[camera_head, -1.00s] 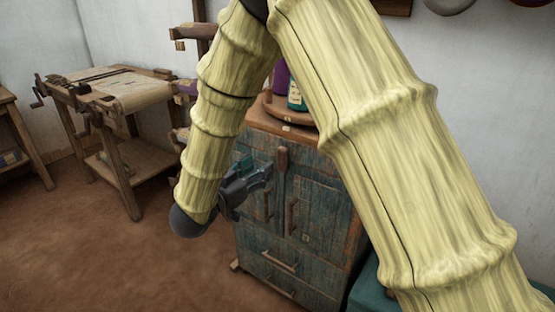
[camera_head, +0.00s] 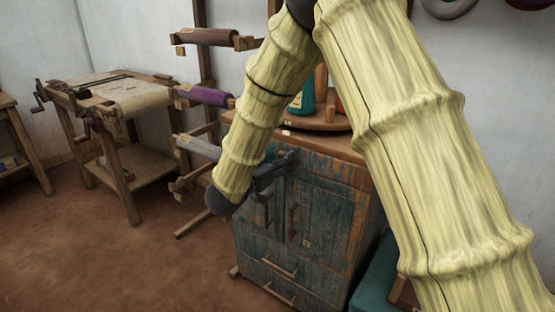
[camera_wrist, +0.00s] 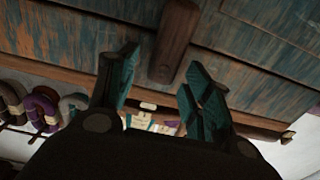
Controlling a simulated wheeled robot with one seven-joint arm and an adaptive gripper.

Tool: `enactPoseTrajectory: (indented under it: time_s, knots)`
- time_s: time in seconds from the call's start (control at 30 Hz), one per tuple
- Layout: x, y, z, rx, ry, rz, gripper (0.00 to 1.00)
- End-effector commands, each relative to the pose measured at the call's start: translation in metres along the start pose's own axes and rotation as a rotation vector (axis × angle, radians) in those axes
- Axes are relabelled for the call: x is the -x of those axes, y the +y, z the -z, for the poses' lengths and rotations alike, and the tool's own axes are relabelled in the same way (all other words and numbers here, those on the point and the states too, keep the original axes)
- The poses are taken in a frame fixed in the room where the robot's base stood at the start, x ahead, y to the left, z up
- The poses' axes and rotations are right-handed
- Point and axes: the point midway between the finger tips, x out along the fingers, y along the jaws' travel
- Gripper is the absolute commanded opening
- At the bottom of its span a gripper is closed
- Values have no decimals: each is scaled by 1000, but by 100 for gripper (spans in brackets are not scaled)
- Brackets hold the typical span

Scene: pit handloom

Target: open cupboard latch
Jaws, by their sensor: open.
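The blue, worn wooden cupboard (camera_head: 325,215) stands at the middle of the head view, with two upright door handles. Its latch is a brown wooden bar (camera_wrist: 177,38) near the top of the doors in the wrist view. My gripper (camera_head: 278,168) is at the upper front of the cupboard and hides most of the latch in the head view. In the wrist view my gripper (camera_wrist: 162,66) is open, one teal finger on each side of the bar. Whether a finger touches the bar, I cannot tell.
A round wooden tray (camera_head: 322,123) with bottles stands on the cupboard top. A rack with wrapped rolls (camera_head: 203,96) stands just left of it. A wooden work table (camera_head: 125,90) is farther left. Brown floor (camera_head: 110,255) lies clear in front.

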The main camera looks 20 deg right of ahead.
Motion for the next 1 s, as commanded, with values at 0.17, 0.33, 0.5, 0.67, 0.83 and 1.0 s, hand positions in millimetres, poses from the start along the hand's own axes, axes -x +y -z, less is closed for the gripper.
enactPoseTrajectory:
  time_s: [0.17,0.33,0.5,0.67,0.83,1.0]
  knots:
    - [0,0,0,0,0,1,39]
    - [1,0,0,0,0,0,8]
    - [2,-1,0,-1,-1,1,5]
    - [1,0,-1,-24,-1,1,5]
    - [1,1,-1,-93,-2,0,5]
    - [1,3,-2,-216,-2,0,5]
